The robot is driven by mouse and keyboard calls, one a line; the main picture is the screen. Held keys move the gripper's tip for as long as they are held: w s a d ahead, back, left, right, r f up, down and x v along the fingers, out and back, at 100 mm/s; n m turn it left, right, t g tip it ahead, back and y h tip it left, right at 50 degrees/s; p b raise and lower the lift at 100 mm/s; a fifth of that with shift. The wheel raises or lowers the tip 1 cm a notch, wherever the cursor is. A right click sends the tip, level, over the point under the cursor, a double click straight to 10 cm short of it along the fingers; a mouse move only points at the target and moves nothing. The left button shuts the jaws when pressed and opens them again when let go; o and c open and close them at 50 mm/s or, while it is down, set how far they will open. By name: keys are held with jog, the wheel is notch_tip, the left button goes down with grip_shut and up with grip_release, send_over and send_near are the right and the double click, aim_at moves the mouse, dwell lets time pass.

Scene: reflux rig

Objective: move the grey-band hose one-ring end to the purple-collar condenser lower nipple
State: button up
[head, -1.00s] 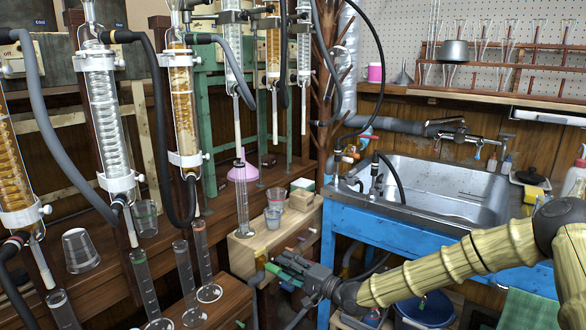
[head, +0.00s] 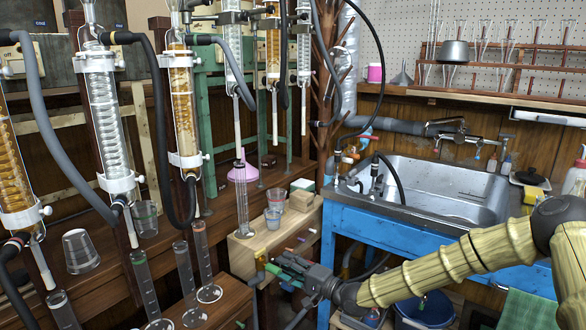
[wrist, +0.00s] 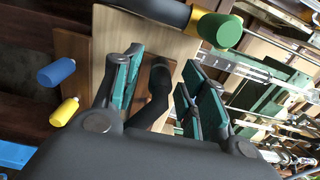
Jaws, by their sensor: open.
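My gripper (head: 280,265) is low at the side of the pale wooden stand, left of the blue sink bench. In the wrist view its jaws (wrist: 160,100) are open, with green-faced fingers. A dark hose end (wrist: 159,78) shows between the fingers; no grip on it is visible. I cannot make out a grey band or a ring on it. Several condensers with white clamps, such as the clear coil one (head: 104,110) and the amber one (head: 183,100), hang at the left and top. I cannot tell which has the purple collar.
Coloured pegs project near the gripper: blue (wrist: 57,72), yellow (wrist: 64,112) and a larger green end (wrist: 220,31). Tall glass cylinders (head: 204,262) stand at lower left. The sink (head: 440,190) is to the right.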

grip_shut()
jog(key=shift+s+d, duration=0.1)
jog(key=shift+d, duration=0.05)
jog(key=shift+p+v, duration=0.9)
jog(key=shift+v, duration=1.8)
